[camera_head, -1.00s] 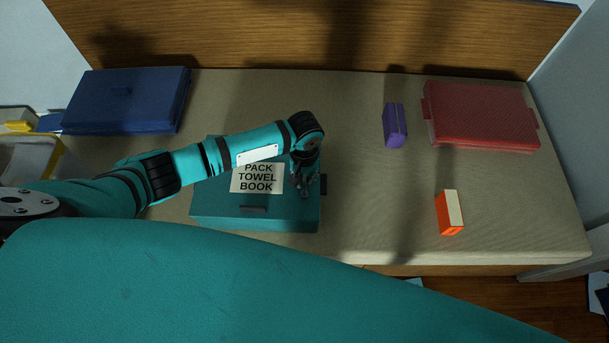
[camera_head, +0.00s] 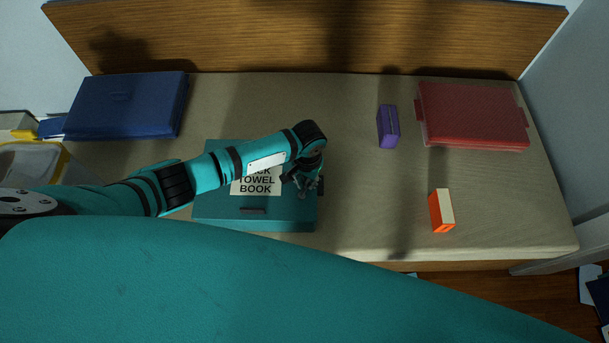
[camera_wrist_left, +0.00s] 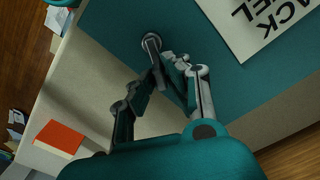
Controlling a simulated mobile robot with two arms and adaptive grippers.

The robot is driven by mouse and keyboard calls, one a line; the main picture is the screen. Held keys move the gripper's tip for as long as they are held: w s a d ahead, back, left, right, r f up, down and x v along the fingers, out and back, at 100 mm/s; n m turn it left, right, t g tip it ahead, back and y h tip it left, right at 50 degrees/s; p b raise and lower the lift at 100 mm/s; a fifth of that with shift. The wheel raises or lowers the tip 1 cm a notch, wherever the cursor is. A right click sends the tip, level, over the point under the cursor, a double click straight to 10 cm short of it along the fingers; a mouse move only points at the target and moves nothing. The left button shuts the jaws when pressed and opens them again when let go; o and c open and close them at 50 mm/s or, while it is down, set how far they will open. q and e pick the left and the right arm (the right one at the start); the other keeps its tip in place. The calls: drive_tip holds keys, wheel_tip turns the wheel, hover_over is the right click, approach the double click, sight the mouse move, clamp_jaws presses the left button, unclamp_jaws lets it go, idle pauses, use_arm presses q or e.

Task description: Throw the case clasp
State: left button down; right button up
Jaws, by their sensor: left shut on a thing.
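The teal case (camera_head: 285,213) lies closed on the bed, with a white label reading PACK TOWEL BOOK (camera_head: 258,186) on its lid. My left gripper (camera_head: 309,190) is at the case's right edge. In the left wrist view its fingers (camera_wrist_left: 168,82) are shut around a slim grey metal clasp (camera_wrist_left: 152,44) at the edge of the teal lid; the fingers hide the clasp's lower end. A dark bar (camera_head: 253,211) sits on the front part of the case. My right gripper is not in view.
A blue case (camera_head: 128,104) lies at the back left and a red case (camera_head: 472,115) at the back right. A purple box (camera_head: 388,126) and an orange-and-cream box (camera_head: 441,210) stand to the right. The bed (camera_head: 350,220) between them is clear.

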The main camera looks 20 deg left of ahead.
use_arm(q)
drive_tip(key=m, duration=0.2)
drive_tip(key=d+m+p, duration=0.1)
drive_tip(key=m+p, duration=0.1)
drive_tip(key=m, duration=0.1)
drive_tip(key=shift+s+d+r+m, duration=0.1)
drive_tip(key=shift+s+d+m, duration=0.2)
drive_tip(key=shift+s, duration=0.1)
drive_tip(key=m, duration=0.1)
drive_tip(key=m+p, duration=0.1)
drive_tip(key=m, duration=0.1)
drive_tip(key=shift+s+d, duration=0.2)
drive_tip(key=shift+s, duration=0.1)
drive_tip(key=shift+s+d+m+p, duration=0.1)
drive_tip(key=shift+s+m+p, duration=0.1)
drive_tip(key=shift+m, duration=0.7)
drive_tip(key=shift+s+d+m+p, duration=0.1)
drive_tip(key=shift+s+m+p, duration=0.1)
drive_tip(key=shift+m, duration=0.7)
drive_tip(key=c, duration=1.4)
unclamp_jaws()
drive_tip(key=shift+o, duration=0.2)
wheel_tip(320, 180, up, 12)
